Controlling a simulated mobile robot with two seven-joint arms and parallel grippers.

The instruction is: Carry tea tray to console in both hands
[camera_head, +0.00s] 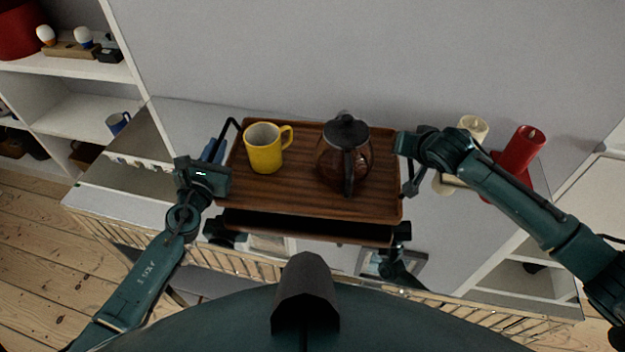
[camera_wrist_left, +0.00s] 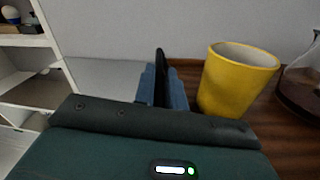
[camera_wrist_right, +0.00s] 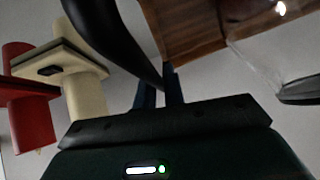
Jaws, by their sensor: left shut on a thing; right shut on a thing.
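The brown wooden tea tray (camera_head: 300,195) is level, with a yellow mug (camera_head: 264,148) on its left half and a glass teapot (camera_head: 332,165) with a black lid on its right. Both stand upright. My left gripper (camera_head: 214,150) is shut on the tray's black left handle, also in the left wrist view (camera_wrist_left: 160,75). My right gripper (camera_head: 405,145) is shut on the right handle, also in the right wrist view (camera_wrist_right: 135,45). The tray appears held above the console (camera_head: 130,205), whose glossy top reflects the tray and grippers below it.
A cream candle (camera_head: 473,127) and a red candle (camera_head: 525,148) stand at the right, close to my right gripper. A white shelf (camera_head: 85,115) with a blue mug (camera_head: 117,123) is at the left. A grey wall (camera_head: 380,50) lies behind the tray.

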